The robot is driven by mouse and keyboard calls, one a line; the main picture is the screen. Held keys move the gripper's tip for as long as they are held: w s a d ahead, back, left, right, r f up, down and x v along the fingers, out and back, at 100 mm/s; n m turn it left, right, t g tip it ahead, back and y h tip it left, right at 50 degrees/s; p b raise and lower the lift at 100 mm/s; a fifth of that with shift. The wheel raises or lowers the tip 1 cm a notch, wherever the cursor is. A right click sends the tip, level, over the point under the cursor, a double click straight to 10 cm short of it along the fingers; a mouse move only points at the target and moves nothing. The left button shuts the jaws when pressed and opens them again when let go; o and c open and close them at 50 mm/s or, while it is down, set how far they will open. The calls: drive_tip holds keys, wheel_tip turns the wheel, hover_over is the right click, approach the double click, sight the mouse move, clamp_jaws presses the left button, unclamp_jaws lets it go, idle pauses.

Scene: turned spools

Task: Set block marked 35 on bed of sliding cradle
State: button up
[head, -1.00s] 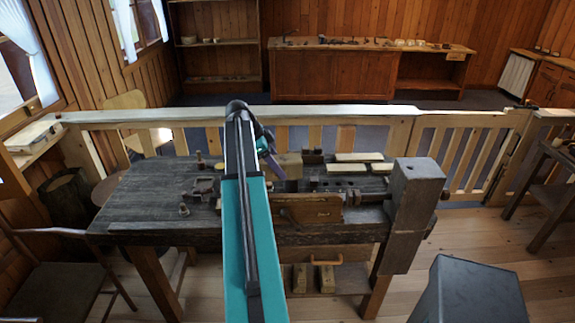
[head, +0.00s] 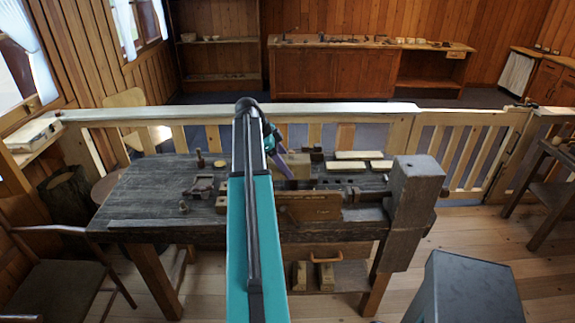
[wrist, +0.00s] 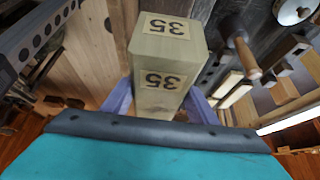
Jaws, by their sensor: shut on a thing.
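A block marked 35 (wrist: 168,50), pale olive wood with a 35 label on two faces, fills the middle of the wrist view. My gripper (wrist: 163,108) is shut on it, with a purple finger on each side. In the head view, a purple finger of my gripper (head: 279,158) shows above the bench beside a tan block (head: 298,166), which looks like the held one. The gap below it is hidden. A low dark fixture (head: 203,187) sits on the bench left of my arm. I cannot tell whether it is the sliding cradle.
The dark workbench (head: 150,195) carries pale boards (head: 352,166) at the back right and a small peg (head: 200,158) at the back left. A thick dark post (head: 416,190) rises at its right end. A wooden railing (head: 330,110) runs behind. The bench's left part is mostly bare.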

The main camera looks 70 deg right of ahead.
drive_tip(key=shift+f+b, duration=3.1)
drive_tip(key=shift+f, duration=3.8)
drive_tip(key=shift+a+f+b, duration=0.3)
drive_tip(key=shift+f+b, duration=0.05)
drive_tip(key=shift+f, duration=0.1)
drive_tip(key=o, duration=1.3)
drive_tip(key=shift+o, duration=0.5)
drive_tip(key=shift+r, duration=0.1)
drive_tip(key=shift+o, duration=0.2)
drive_tip(key=shift+d+r+p, duration=0.15)
drive_tip(key=shift+r+p, duration=0.35)
drive_tip(key=shift+r, duration=0.6)
drive_tip(key=shift+o, duration=0.6)
wheel_tip(320, 180, up, 6)
drive_tip(key=p, duration=0.2)
drive_tip(key=shift+r, duration=0.1)
